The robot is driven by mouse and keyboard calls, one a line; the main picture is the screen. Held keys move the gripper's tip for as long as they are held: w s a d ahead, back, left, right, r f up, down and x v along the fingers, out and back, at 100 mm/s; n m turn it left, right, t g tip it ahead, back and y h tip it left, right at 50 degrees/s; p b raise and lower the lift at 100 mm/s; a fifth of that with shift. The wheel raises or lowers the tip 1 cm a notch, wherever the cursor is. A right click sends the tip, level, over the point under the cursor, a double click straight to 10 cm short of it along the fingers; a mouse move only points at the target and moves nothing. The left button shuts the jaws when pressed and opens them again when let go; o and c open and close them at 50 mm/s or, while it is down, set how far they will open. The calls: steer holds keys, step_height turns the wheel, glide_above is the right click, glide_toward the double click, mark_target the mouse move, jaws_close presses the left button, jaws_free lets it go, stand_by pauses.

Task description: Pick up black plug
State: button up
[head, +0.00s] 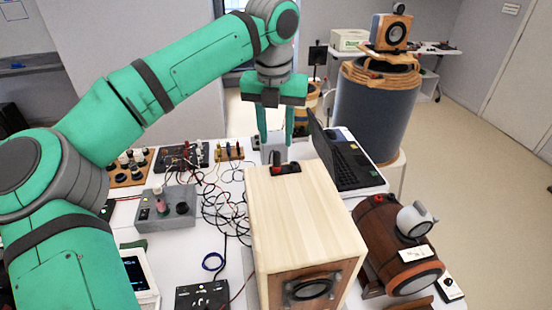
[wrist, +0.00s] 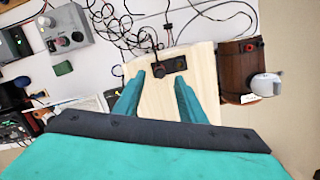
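A wooden speaker box (head: 305,205) stands on the table, and its pale panel also shows in the wrist view (wrist: 160,105). A black terminal plate (head: 290,169) lies on its top, also visible in the wrist view (wrist: 178,64). What looks like the black plug (wrist: 158,72) sits at the plate's left end, with a dark cable near it; in the head view this spot is small and partly unclear.
A laptop (head: 345,160) is close to the right of my gripper. A wooden barrel (head: 385,245) with a grey-white object (head: 415,220) stands right of the box. Tangled black cables (head: 228,208) and a grey control box (head: 168,205) lie to the left.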

mark_target(277, 153)
steer(key=shift+w+f, duration=0.2)
steer(key=shift+f, duration=0.8)
step_height(277, 153, down, 4)
steer(key=shift+w+d+f, duration=0.1)
steer(key=shift+f, duration=0.15)
jaws_close()
